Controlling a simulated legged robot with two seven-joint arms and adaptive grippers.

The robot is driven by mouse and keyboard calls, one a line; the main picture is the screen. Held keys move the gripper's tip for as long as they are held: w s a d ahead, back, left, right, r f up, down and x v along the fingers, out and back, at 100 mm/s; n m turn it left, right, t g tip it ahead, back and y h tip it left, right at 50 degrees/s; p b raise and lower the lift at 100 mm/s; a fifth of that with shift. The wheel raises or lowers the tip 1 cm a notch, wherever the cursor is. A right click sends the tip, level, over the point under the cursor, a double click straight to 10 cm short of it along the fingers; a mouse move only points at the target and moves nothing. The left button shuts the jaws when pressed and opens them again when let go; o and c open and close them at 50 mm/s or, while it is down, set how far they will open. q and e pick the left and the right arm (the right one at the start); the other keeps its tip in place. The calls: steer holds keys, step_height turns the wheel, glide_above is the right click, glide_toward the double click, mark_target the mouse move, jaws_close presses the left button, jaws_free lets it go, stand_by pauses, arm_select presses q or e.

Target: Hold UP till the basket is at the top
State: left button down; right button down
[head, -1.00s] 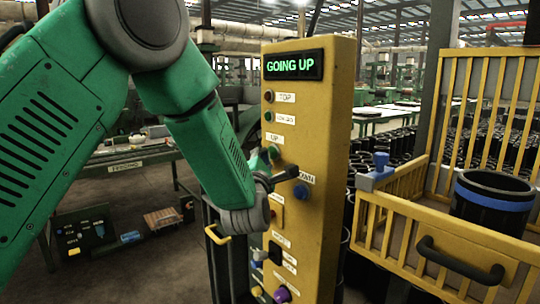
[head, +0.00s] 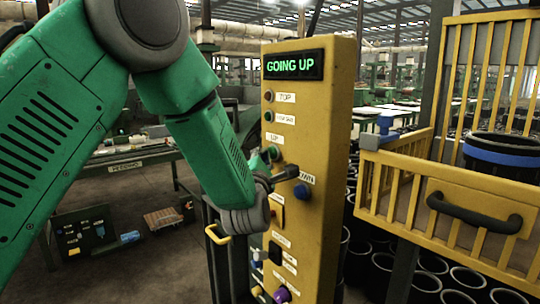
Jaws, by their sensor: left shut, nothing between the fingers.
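A yellow control post (head: 335,130) stands in the middle with a display (head: 294,66) reading GOING UP. The green UP button (head: 273,153) sits on its face, with the blue DOWN button (head: 301,192) lower right. My left gripper (head: 286,174) is shut and empty at the panel by the UP button; whether its tip touches the button is hard to see. The yellow basket (head: 390,195) hangs at the right, holding a black sleeve with a blue band (head: 503,150). My right gripper is not in view.
Indicator lamps, a switch and a purple knob (head: 281,295) sit elsewhere on the post. Many black sleeves (head: 425,282) stand on the floor under and behind the basket. A green table (head: 130,160) stands at the left behind my arm.

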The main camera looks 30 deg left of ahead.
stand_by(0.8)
arm_select(q)
steer(key=shift+s+a+b, duration=0.25)
steer(key=shift+s+b, duration=0.1)
steer(key=shift+s, duration=0.35)
steer(key=s, duration=0.1)
steer(key=s+a+b, duration=0.1)
steer(key=s, duration=0.1)
steer(key=s+a, duration=0.1)
steer(key=shift+s, duration=0.3)
stand_by(0.4)
